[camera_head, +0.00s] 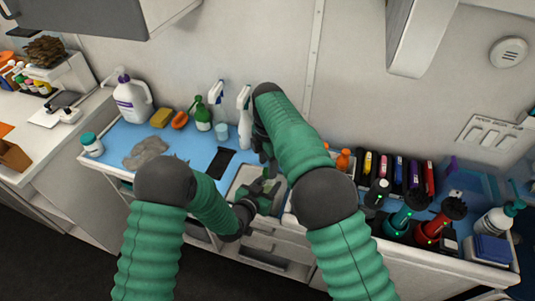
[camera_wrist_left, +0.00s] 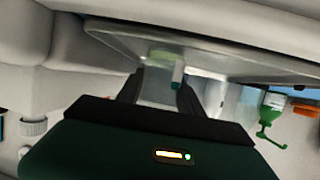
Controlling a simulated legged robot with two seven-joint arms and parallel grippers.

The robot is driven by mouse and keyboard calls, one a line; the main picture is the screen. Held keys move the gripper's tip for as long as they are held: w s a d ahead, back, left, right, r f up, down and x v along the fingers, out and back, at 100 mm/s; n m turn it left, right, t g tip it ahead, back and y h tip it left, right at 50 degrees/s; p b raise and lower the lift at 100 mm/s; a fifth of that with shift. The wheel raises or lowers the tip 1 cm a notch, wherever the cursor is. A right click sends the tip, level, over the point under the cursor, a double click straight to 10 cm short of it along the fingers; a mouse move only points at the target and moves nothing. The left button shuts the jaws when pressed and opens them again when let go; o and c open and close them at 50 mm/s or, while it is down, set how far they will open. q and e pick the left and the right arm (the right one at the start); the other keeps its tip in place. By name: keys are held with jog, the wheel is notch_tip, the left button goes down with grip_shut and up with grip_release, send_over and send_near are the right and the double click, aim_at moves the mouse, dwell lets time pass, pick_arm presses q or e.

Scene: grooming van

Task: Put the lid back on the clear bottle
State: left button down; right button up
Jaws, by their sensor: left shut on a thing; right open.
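My left gripper (camera_head: 262,196) is low over the light tray or basin at the middle of the counter. In the left wrist view its two fingers (camera_wrist_left: 160,80) are closed on a pale see-through thing (camera_wrist_left: 157,90), which looks like the clear bottle. A green part and a small white-and-teal piece show close by it; I cannot tell whether they belong to it. My right gripper (camera_head: 262,148) is open, higher and farther back beside the white spray bottle, mostly hidden by my own arm. I cannot make out the lid for certain.
On the blue mat (camera_head: 196,146) stand a white pump jug (camera_head: 132,100), a green spray bottle (camera_head: 202,115), a clear cup (camera_head: 222,132) and a white spray bottle (camera_head: 245,122). A grey cloth (camera_head: 146,152) lies left. Clippers (camera_head: 405,215) and several coloured items crowd the right.

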jog(key=shift+f, duration=1.25)
grip_shut()
